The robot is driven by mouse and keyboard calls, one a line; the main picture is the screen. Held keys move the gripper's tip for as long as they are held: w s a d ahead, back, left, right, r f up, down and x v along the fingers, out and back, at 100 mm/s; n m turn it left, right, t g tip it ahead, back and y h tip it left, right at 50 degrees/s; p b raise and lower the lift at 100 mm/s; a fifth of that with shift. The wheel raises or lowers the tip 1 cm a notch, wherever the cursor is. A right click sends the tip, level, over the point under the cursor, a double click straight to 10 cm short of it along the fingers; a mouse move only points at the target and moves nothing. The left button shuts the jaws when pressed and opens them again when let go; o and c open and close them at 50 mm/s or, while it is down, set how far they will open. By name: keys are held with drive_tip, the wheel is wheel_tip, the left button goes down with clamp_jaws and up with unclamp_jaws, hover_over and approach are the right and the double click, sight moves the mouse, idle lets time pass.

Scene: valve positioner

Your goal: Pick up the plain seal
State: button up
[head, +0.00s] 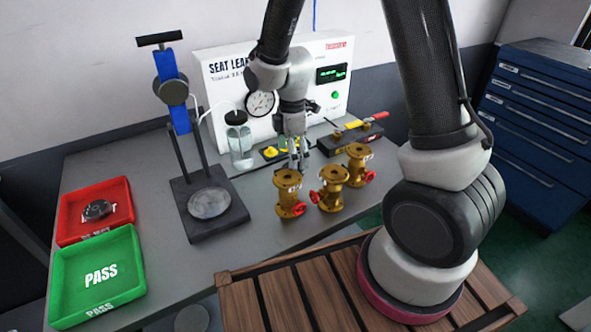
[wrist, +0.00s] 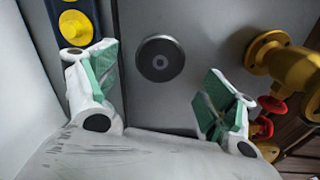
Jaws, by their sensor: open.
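A dark round disc with a small centre hole, which looks like the plain seal (wrist: 160,60), lies flat on the grey bench in the wrist view. I cannot make it out in the head view, where my gripper and the valves crowd that spot. My gripper (wrist: 163,85) is open and empty, pointing down above the bench. Its green-padded fingers stand to the left and right of the disc, which lies slightly beyond the line between the fingertips and apart from both. In the head view my gripper (head: 298,160) is behind the brass valves.
Several brass valves with red handwheels (head: 289,192) stand close in front of my gripper. A dark holder with yellow round pieces (head: 270,152) is just left. A press stand (head: 212,203), red tray (head: 78,222) and green PASS tray (head: 70,285) are further left. A test panel stands behind.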

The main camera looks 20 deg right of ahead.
wheel_tip(320, 180, down, 4)
drive_tip(key=shift+f, duration=0.1)
drive_tip(key=c, duration=1.4)
